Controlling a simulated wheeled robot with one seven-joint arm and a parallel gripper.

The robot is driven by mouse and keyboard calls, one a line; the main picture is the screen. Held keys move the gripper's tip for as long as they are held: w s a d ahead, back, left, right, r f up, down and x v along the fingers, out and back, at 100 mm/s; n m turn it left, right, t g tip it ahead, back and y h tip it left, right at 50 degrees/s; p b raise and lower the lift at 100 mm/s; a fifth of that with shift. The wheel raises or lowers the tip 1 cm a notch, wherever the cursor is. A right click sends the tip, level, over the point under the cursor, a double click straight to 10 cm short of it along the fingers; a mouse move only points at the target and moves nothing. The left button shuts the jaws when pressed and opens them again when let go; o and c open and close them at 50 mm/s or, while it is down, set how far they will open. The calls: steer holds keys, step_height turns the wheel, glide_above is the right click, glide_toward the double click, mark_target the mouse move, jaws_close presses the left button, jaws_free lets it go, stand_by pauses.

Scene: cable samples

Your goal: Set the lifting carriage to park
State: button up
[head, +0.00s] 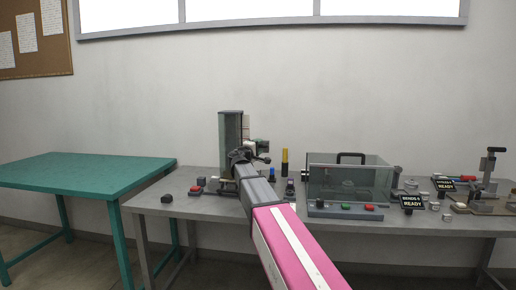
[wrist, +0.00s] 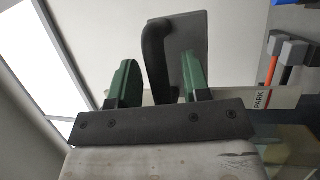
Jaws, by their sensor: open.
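The lifting device is a tall grey-green column (head: 231,127) on the grey bench, behind my arm in the head view. My gripper (wrist: 158,80) is open, with its two green fingers apart. A black curved handle (wrist: 154,50) shows between the fingers in the wrist view, nearer the right finger; I cannot tell whether they touch. A grey plate (wrist: 192,42) lies behind the handle. A pale strip with the word PARK (wrist: 262,98) is right of the fingers. In the head view my arm hides much of the carriage, and its height is unclear.
A clear box with a black handle (head: 350,158) stands right of the column. A yellow-and-black post (head: 285,162) stands between them. A red button box (head: 195,190) is at the bench's left. Small fixtures and READY signs (head: 412,203) fill the right. The green table (head: 85,172) is bare.

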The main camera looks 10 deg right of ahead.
steer(key=shift+c, duration=0.3)
jaws_close()
step_height(320, 180, down, 10)
steer(key=shift+f, duration=0.2)
jaws_free()
steer(key=shift+f, duration=0.1)
steer(key=shift+o, duration=0.3)
steer(key=shift+s, duration=0.1)
steer(key=v, duration=1)
steer(key=shift+s+a, duration=0.2)
steer(key=shift+a, duration=0.05)
